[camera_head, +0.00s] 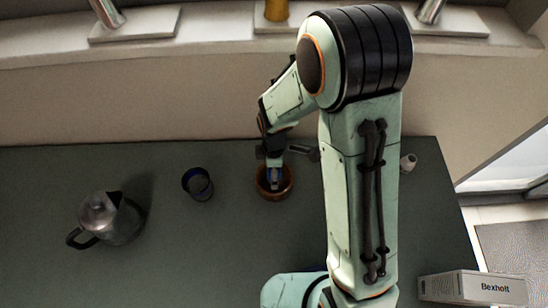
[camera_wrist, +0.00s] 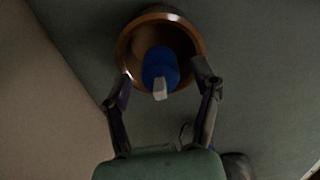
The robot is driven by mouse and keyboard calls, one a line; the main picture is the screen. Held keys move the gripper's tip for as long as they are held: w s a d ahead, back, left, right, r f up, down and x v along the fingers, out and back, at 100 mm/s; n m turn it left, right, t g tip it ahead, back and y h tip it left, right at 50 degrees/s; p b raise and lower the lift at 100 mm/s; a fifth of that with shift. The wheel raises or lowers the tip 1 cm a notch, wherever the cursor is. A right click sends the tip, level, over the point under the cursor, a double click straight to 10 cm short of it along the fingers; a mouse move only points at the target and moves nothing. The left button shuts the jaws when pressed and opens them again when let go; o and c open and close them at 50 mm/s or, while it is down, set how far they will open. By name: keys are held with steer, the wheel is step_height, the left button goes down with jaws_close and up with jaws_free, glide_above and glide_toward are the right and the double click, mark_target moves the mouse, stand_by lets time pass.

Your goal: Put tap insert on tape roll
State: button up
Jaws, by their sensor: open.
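The tap insert, a blue round body with a pale grey stem (camera_wrist: 160,67), is inside a brown round rim (camera_wrist: 126,47) in the wrist view. In the head view the blue insert (camera_head: 274,182) shows inside the brown ring-shaped thing (camera_head: 289,187). I cannot tell whether this ring is a bowl or the tape roll. A dark blue round thing with a greyish part (camera_head: 197,184) stands to its left and may be the tape roll. My gripper (camera_wrist: 163,84) is open above the ring, with one finger on each side of the insert. Contact is unclear.
A metal pot with a black handle (camera_head: 106,219) stands at the left of the dark table. A small white piece (camera_head: 408,162) lies right of my arm. A white box marked Bexholt (camera_head: 472,288) is at the lower right. The table front is mostly clear.

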step_height(320, 180, up, 11)
steer(key=shift+r, duration=0.1)
steer(key=s+d+r+m, duration=0.3)
steer(key=s+m, duration=0.5)
steer(key=s+d+r+m, duration=0.4)
steer(key=s+m, duration=0.4)
steer(key=shift+s+d+r+m+y, duration=0.15)
steer(key=shift+s+d+m+y, duration=0.05)
steer(key=shift+m+y, duration=0.2)
